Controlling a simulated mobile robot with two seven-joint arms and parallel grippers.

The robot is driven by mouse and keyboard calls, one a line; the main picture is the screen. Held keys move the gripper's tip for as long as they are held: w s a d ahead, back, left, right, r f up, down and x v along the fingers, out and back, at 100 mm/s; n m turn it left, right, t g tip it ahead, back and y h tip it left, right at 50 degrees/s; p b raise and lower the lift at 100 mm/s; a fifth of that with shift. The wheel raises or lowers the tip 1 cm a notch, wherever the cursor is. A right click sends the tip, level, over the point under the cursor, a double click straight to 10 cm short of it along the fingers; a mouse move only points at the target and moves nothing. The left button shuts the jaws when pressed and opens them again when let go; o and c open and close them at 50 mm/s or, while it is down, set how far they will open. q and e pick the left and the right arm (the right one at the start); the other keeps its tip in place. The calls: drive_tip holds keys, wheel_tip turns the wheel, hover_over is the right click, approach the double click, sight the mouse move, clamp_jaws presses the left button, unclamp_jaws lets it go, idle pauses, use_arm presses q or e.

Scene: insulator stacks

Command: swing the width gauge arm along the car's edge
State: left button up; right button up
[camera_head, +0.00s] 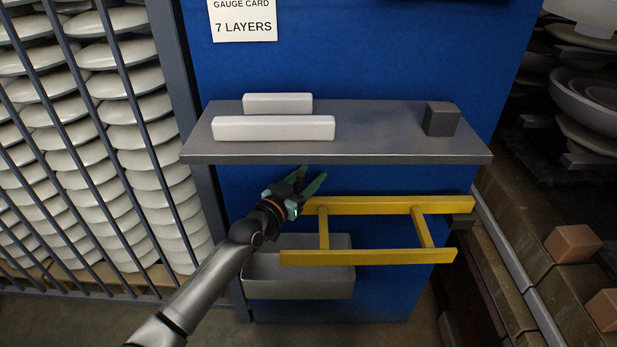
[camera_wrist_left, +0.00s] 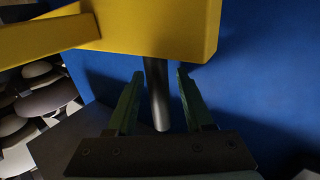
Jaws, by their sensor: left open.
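The yellow width gauge arm (camera_head: 388,205) is a ladder-like frame of two long bars joined by two short crosspieces. It lies across the front of the blue panel, below the grey shelf. My left gripper (camera_head: 313,180) is at the left end of its far bar, with green fingers spread. In the left wrist view, a dark round peg (camera_wrist_left: 157,95) extends from the yellow bar (camera_wrist_left: 150,30) between the open fingers (camera_wrist_left: 160,78), with gaps visible on both sides. The car's edge appears to be the pale rail (camera_head: 505,250) at the right. My right gripper is not in view.
The grey shelf (camera_head: 370,150) above holds two white bars (camera_head: 273,128) and a dark block (camera_head: 441,119). A grey bin (camera_head: 300,288) is below the gauge arm. Barred insulator stacks (camera_head: 100,110) stand left. Brown blocks (camera_head: 572,244) and dishes (camera_head: 590,98) are at right.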

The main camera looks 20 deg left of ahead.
use_arm(q)
drive_tip(key=shift+c, duration=0.3)
clamp_jaws()
idle(1.0)
